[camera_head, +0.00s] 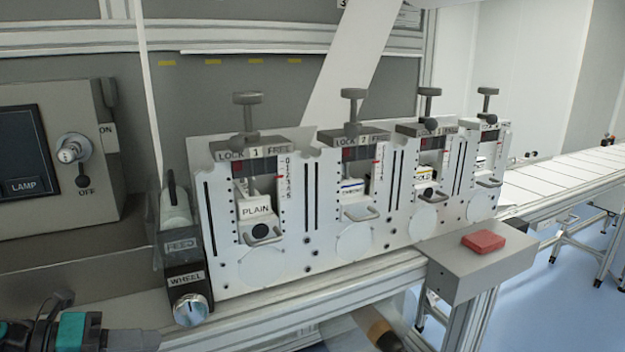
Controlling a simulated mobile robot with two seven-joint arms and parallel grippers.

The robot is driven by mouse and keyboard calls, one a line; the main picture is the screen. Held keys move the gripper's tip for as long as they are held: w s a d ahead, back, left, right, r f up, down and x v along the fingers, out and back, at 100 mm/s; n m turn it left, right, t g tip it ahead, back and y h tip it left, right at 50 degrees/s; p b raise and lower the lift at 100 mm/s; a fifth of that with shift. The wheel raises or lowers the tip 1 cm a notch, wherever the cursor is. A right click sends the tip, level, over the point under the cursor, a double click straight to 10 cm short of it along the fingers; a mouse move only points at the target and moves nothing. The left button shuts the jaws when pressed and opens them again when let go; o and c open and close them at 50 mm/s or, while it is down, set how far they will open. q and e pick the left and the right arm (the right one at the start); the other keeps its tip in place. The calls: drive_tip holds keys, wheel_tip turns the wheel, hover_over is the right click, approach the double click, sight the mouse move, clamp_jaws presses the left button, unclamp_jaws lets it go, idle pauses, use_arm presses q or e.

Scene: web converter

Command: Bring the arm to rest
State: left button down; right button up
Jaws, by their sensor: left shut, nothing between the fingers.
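My left gripper (150,340) shows at the bottom left edge of the view, low in front of the machine. It is shut and empty, with dark fingers beyond the teal part of my arm. It is below the knob marked WHEEL and apart from it. The picture cuts off part of the arm. My right gripper cannot be made out.
A white panel (290,265) carries several stations with T-handles and LOCK/FREE labels. A WHEEL knob (190,310) is at its left end. A LAMP box (60,240) stands left. A red block (483,241) sits on a grey box (465,268). A conveyor (570,175) runs right.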

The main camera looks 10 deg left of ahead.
use_arm(q)
drive_tip(key=s+d+f+n+t+y, duration=0.35)
drive_tip(key=f+n, duration=0.55)
drive_tip(key=n, duration=0.3)
drive_tip(key=s+d+f+n+t+y, duration=0.2)
drive_tip(key=f+n+y, duration=0.3)
drive_tip(key=f+n, duration=0.6)
drive_tip(key=s+d+f+n+g, duration=0.3)
drive_tip(key=s+d+n, duration=0.1)
drive_tip(key=d+n, duration=0.3)
drive_tip(key=shift+s+d+y, duration=0.2)
drive_tip(key=shift+y, duration=0.15)
